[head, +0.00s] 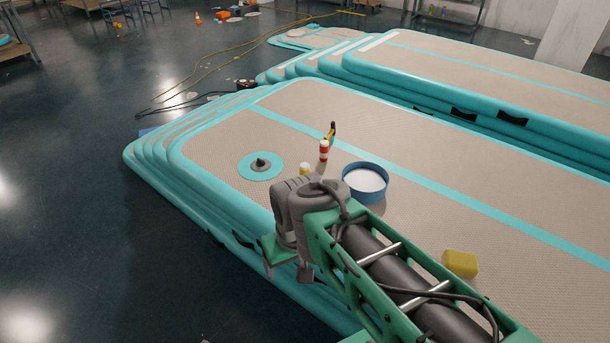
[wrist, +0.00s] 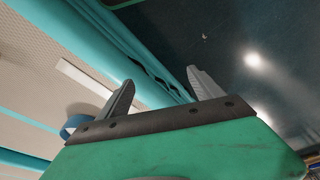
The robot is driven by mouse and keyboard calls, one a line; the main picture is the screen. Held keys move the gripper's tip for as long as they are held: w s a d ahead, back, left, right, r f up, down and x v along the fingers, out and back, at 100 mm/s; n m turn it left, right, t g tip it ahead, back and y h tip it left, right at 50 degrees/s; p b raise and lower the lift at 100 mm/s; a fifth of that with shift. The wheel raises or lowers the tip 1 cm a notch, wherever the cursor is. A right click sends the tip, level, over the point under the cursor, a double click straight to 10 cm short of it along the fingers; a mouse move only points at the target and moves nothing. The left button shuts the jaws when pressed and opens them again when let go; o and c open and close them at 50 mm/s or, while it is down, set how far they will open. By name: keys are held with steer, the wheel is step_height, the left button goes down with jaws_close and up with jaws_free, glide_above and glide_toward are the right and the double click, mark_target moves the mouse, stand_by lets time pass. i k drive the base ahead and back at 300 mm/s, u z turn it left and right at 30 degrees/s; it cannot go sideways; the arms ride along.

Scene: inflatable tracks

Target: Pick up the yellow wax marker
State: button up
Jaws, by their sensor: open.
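My gripper (head: 287,270) hangs at the near side of the tan-topped inflatable track, over its turquoise edge. In the wrist view its two grey fingers stand apart with nothing between them (wrist: 160,82). A small yellow-topped thing (head: 305,168) shows just behind my wrist, its lower part hidden. A slim yellow and black thing (head: 332,131) stands farther back, beside a red and white cylinder (head: 323,151). I cannot tell for sure which of these two yellow things is the wax marker. Both are beyond my gripper, apart from it.
A blue round tub (head: 352,181) with white inside stands right of my wrist. More stacked tracks (head: 480,85) lie behind.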

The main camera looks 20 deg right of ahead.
mark_target(304, 166)
steer(key=z, duration=0.05)
steer(key=k, duration=0.5)
steer(key=u, duration=0.75)
steer(key=i, duration=0.65)
steer(key=z, duration=1.75)
steer(key=k, duration=0.3)
steer(key=u, duration=1.3)
steer(key=i, duration=1.05)
steer(key=u, duration=0.4)
